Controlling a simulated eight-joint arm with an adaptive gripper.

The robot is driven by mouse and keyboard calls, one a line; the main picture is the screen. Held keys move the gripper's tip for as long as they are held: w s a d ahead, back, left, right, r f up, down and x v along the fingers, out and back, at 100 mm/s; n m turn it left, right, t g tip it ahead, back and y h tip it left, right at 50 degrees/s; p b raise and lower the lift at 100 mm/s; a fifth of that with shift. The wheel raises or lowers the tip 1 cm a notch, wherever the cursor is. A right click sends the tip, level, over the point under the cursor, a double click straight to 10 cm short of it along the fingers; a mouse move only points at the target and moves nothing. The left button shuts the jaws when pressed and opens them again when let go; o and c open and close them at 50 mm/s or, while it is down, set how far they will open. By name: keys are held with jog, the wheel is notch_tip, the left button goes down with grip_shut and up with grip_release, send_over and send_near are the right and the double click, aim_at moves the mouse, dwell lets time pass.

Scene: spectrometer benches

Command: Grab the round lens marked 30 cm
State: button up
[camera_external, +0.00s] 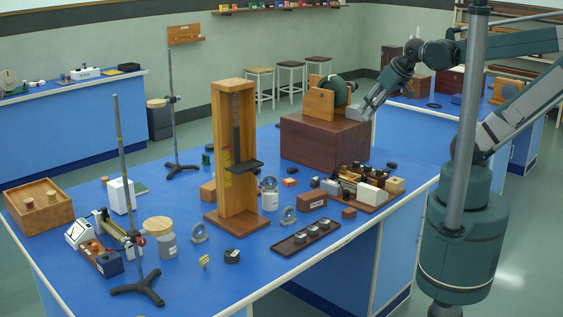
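Small round lens-like pieces in grey mounts stand on the blue bench: one (198,233) at the left front and one (288,216) right of the wooden stand. Another round grey piece (270,184) shows near a jar behind them. Any 30 cm marking is too small to read, so I cannot tell which lens carries it. My gripper (370,108) hangs at the right end of the brown box, well away from these pieces. A small grey block (355,115) shows at its fingertips; I cannot tell whether they touch or whether the fingers are open.
A tall wooden stand (246,180) rises mid-bench. A brown box (318,140) carries a wooden apparatus (320,104). A dark tray (286,246) with small blocks lies at the front edge. Retort stands (138,286) and a wooden tray (62,216) crowd the left.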

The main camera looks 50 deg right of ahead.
dwell(0.3)
jog(key=n+g+b, duration=0.7)
jog(key=n+b, duration=0.1)
jog(key=n, duration=0.9)
send_over(288, 207)
jog(key=f, duration=2)
jog(key=d+f, duration=0.1)
jog(key=f, duration=0.9)
jog(key=shift+w, duration=0.15)
jog(key=shift+a+f, duration=0.4)
jog(key=shift+f, duration=0.1)
jog(key=shift+f, duration=1.3)
